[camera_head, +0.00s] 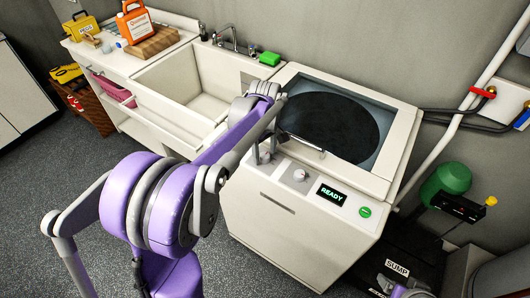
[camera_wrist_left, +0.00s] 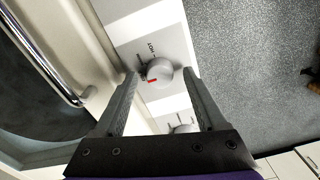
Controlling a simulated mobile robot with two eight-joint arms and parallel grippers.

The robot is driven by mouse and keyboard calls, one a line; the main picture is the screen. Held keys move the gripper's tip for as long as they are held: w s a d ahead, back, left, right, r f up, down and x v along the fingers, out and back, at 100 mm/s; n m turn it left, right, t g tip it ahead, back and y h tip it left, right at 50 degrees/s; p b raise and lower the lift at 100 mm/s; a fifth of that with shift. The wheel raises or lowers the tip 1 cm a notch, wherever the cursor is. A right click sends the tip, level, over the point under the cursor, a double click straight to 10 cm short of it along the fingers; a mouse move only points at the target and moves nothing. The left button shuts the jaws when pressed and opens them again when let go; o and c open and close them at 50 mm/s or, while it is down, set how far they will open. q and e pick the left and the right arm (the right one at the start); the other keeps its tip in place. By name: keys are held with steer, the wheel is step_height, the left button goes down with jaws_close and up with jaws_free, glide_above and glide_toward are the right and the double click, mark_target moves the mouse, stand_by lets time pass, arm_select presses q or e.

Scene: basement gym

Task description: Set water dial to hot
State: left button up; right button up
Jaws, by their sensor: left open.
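The washer (camera_head: 290,225) has a light front panel with dials, a READY display (camera_head: 331,194) and a green button (camera_head: 365,211). In the left wrist view the water dial (camera_wrist_left: 161,70) is a round grey knob with a red mark at its lower left; a HOT label (camera_wrist_left: 151,47) is printed above it. My left gripper (camera_head: 264,157) is open over the panel's left end. In the wrist view its fingertips lie on either side of the water dial; I cannot tell whether they touch it. A second dial (camera_head: 299,175) sits to the right in the head view.
The washer's dark round lid (camera_head: 335,127) and a chrome handle bar (camera_wrist_left: 50,60) lie beside the panel. A sink (camera_head: 195,85) stands to the left. Pipes with a red valve (camera_head: 483,92) and a black pump box (camera_head: 398,267) are at the right. Floor in front is clear.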

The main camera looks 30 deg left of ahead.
arm_select(q)
steer(key=shift+f, duration=0.25)
jaws_close()
